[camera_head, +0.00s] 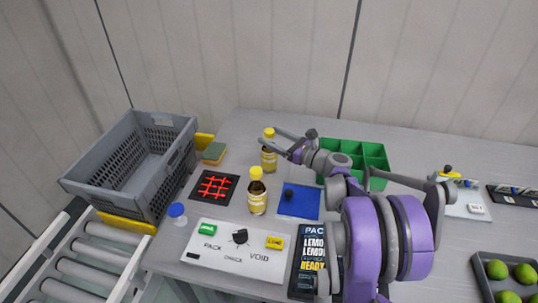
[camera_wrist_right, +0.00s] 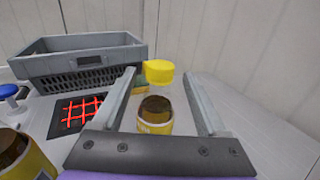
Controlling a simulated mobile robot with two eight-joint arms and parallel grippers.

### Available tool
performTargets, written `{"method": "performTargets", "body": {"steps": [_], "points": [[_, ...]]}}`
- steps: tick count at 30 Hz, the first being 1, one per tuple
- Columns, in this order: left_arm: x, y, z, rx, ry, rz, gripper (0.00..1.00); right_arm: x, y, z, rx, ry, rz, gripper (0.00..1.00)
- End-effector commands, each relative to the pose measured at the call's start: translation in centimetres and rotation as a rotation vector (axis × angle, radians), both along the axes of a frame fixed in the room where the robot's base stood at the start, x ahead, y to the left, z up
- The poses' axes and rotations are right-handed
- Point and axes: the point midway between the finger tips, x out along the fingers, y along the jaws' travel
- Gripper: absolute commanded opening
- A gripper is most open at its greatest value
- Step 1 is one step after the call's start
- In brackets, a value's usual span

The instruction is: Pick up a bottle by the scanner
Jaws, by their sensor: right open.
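Two brown bottles with yellow caps and yellow labels stand upright on the table. The far bottle (camera_head: 269,157) is beside the fingers of my right gripper (camera_head: 275,137). In the right wrist view this bottle (camera_wrist_right: 155,113) shows between the two open fingers (camera_wrist_right: 160,85), with no visible grip on it. The near bottle (camera_head: 257,197) stands closer to the panel, and it shows at the lower left of the wrist view (camera_wrist_right: 24,158). The scanner, a black square with a glowing red grid (camera_head: 203,183), lies left of the bottles. My left gripper is not in view.
A grey crate (camera_head: 120,178) stands at the left by a roller conveyor (camera_head: 85,268). A white button panel (camera_head: 235,249), blue mat (camera_head: 300,205), sponge (camera_head: 214,152) and blue-capped container (camera_head: 177,211) surround the bottles. A green divided bin (camera_head: 375,157) stands right.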

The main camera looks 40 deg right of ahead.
Motion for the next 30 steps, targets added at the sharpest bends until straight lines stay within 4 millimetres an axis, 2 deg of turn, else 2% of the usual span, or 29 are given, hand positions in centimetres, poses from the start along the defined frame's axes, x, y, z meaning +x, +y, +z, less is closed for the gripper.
{"method": "performTargets", "body": {"steps": [9,17,27,29,30], "points": [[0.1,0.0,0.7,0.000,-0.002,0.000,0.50,4.2,1.1,0.8,-0.001,0.000,0.003,0.75],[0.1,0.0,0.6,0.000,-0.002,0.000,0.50,4.6,1.1,0.8,-0.001,0.000,0.000,0.73],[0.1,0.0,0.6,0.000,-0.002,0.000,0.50,4.6,1.1,0.8,-0.001,0.000,0.000,0.12],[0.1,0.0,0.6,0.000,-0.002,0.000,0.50,4.5,1.1,0.8,-0.001,0.000,0.000,0.01],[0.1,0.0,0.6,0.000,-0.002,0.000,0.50,4.5,1.1,0.8,-0.001,0.000,0.000,0.00]]}}
